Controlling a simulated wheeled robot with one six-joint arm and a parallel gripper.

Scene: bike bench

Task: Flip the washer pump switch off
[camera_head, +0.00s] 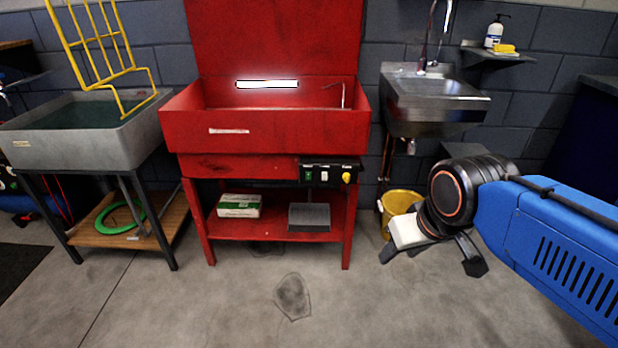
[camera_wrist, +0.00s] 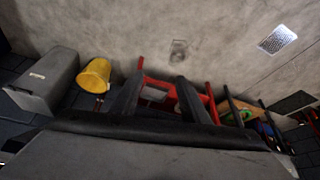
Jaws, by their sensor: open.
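The red parts washer (camera_head: 262,130) stands against the back wall in the head view, with its lid up. Its black control panel (camera_head: 330,165) sits on the front right under the basin. The panel carries a small green switch (camera_head: 309,176), a white switch (camera_head: 324,176) and a yellow knob (camera_head: 347,177). Labels and switch positions are too small to read. My gripper (camera_head: 431,258) is open and empty, low to the right of the washer and apart from it. In the wrist view my gripper (camera_wrist: 160,98) shows two spread fingers, with the washer's red frame (camera_wrist: 160,84) beyond them.
A steel sink (camera_head: 432,100) hangs right of the washer, with a yellow bucket (camera_head: 400,202) below it. A grey basin (camera_head: 80,140) on a stand is at the left. A box (camera_head: 239,205) lies on the washer's lower shelf. The floor in front is clear.

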